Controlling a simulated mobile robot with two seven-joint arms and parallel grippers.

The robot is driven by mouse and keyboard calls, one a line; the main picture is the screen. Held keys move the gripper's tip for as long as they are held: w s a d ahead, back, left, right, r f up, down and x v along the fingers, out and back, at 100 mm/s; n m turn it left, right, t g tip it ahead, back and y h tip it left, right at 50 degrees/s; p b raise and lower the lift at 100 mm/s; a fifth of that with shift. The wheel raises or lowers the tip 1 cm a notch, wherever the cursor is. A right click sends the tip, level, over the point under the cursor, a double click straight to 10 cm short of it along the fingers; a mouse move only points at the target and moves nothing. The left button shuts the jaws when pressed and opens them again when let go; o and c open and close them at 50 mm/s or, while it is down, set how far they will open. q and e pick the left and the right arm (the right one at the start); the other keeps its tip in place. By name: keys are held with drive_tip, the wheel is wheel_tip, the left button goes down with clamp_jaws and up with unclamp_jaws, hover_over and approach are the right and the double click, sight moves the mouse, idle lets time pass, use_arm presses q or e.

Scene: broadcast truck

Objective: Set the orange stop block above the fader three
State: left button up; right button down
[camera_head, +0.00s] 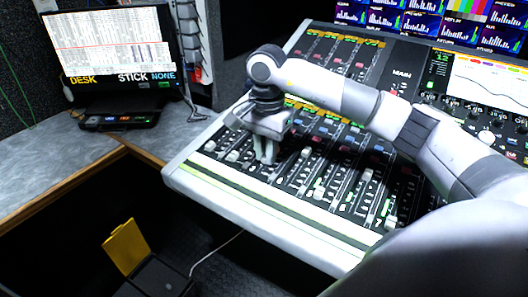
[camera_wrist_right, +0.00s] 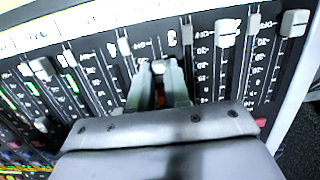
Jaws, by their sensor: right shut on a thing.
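My right gripper (camera_head: 265,157) points down onto the lower fader bank of the mixing console, towards its left side. A pale fader cap (camera_wrist_right: 158,66) shows right at the fingertips, on the side towards the console's front edge. I cannot tell whether the block touches the cap or the panel. My left gripper is out of view.
Other white fader caps (camera_wrist_right: 227,31) stand close on both sides of the fingers. The console's pale front rail (camera_head: 270,215) runs below. A yellow-lidded dark box (camera_head: 125,246) is on the floor.

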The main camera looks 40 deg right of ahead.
drive_tip(key=shift+w+d, duration=0.1)
drive_tip(key=shift+d, duration=0.3)
drive_tip(key=c, duration=1.1)
unclamp_jaws()
drive_tip(key=shift+a, duration=0.1)
drive_tip(key=shift+r, duration=0.1)
wheel_tip(320, 180, up, 7)
drive_tip(key=shift+r, duration=0.1)
